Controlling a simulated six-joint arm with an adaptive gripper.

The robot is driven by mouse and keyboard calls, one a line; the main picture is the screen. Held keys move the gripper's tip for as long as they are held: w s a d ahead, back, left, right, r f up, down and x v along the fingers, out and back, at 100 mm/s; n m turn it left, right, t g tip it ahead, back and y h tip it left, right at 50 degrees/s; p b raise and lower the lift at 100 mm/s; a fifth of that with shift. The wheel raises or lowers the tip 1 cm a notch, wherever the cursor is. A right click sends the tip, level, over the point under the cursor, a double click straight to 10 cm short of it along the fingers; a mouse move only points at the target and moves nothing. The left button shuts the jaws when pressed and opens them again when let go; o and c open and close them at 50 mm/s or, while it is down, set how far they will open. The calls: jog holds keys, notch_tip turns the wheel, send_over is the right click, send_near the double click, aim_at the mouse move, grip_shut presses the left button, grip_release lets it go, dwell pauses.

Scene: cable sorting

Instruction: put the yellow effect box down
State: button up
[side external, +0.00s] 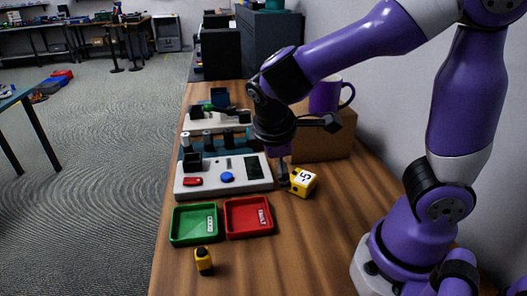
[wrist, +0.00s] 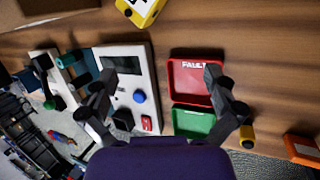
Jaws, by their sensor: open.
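The yellow effect box (side external: 303,181) with a black mark on its face rests on the wooden table, just right of the white panel. It also shows in the wrist view (wrist: 141,10), cut off by the top edge. My gripper (side external: 285,176) is above the table beside the box's left side. In the wrist view my gripper (wrist: 160,78) has its fingers spread wide with nothing between them, and the box lies apart from them.
The white panel (side external: 250,183) with a blue button stands left of my gripper. Green tray (side external: 175,240) and red tray (side external: 232,235) lie in front. A small yellow-black piece (side external: 204,262) stands nearer. A cardboard box (side external: 335,140) carrying a purple mug (side external: 324,98) is behind. The front right table is clear.

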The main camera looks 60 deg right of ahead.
jog(key=s+a+r+m+t+y, duration=0.1)
jog(key=s+r+m+t+y, duration=0.2)
jog(key=r+m+t+y, duration=0.1)
jog(key=r+m, duration=0.1)
jog(key=m, duration=0.1)
jog(key=shift+s+a+r+m, duration=0.2)
jog(key=shift+s+r+m, duration=0.1)
jog(key=shift+s, duration=0.05)
jog(key=shift+s+a+r+m+t+y, duration=0.3)
jog(key=shift+s+a+r+m, duration=0.1)
jog(key=shift+s+m, duration=0.1)
jog(key=shift+w, duration=0.1)
